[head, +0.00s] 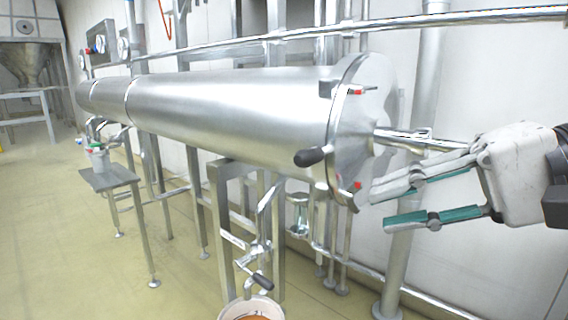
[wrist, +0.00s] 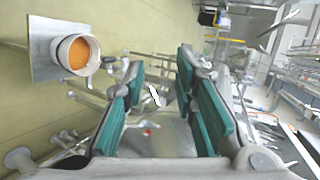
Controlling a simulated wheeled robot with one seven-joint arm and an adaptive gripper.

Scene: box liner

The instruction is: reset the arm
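My gripper (head: 378,208) is at the right of the head view, beside the end of a large steel cylinder (head: 230,100). Its green-padded fingers are apart, with nothing held between them. In the wrist view my gripper (wrist: 160,92) also shows its two fingers spread, with a gap between them. In the head view the fingers appear close to the cylinder's round end plate (head: 350,130); I cannot tell whether they touch anything.
A white bucket with orange contents (wrist: 78,53) stands on a metal plate (wrist: 42,72); its rim shows at the bottom of the head view (head: 226,312). Pipes and a valve handle (head: 262,281) lie below the cylinder.

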